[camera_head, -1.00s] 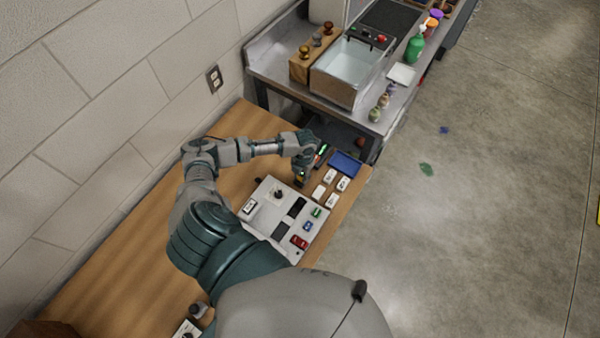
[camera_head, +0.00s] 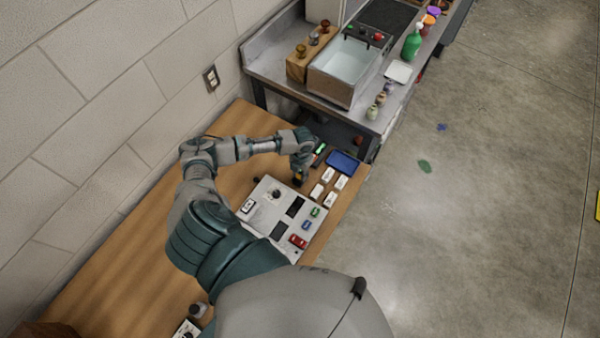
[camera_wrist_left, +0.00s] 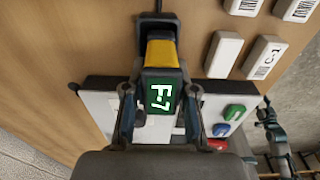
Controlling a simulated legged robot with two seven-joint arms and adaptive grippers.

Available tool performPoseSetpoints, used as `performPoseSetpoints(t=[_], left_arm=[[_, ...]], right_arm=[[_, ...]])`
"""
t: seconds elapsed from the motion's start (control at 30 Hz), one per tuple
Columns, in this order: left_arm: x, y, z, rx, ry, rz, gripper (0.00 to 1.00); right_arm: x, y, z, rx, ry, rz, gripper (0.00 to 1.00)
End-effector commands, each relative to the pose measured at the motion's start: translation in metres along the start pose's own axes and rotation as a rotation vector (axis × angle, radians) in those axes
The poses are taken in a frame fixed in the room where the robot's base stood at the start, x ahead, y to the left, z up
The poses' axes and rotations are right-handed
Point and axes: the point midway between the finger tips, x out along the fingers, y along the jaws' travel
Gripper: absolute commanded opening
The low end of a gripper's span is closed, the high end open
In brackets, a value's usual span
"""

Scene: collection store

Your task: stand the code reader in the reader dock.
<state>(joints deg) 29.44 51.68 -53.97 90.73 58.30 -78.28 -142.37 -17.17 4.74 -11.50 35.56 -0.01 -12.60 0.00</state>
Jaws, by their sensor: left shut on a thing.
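The code reader (camera_wrist_left: 161,58), yellow and dark with a green screen reading "F-7", is between the fingers of my left gripper (camera_wrist_left: 160,105). My left gripper also shows in the head view (camera_head: 299,172), low at the far edge of a white board, with the reader pointing down; I cannot tell whether its tip touches the table.
The white board (camera_head: 262,208) carries dark pads and small red, green and blue pieces. Several white labelled boxes (camera_head: 328,175) and a blue tray (camera_head: 344,160) lie right of the gripper. A metal bench with a sink (camera_head: 343,70) stands beyond. The wooden table (camera_head: 120,255) is clear at left.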

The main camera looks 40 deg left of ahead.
Motion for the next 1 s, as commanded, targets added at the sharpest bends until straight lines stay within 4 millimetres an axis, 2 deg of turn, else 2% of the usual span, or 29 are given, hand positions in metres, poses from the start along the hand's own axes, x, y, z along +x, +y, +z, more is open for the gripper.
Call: performPoseSetpoints(t=[0.27, 0.67, 1.0], left_arm=[[-0.001, 0.002, 0.0, -0.001, 0.0, 0.0, 0.0], [-0.001, 0.002, 0.001, -0.001, -0.001, 0.003, 0.0], [0.006, 0.002, 0.001, -0.001, 0.0, 0.0, 0.0]], right_arm=[[-0.002, 0.006, 0.001, 0.0, -0.002, 0.007, 0.69], [-0.003, -0.009, -0.002, 0.005, 0.002, -0.01, 0.69], [0.0, -0.004, 0.0, 0.002, 0.0, -0.005, 0.69]])
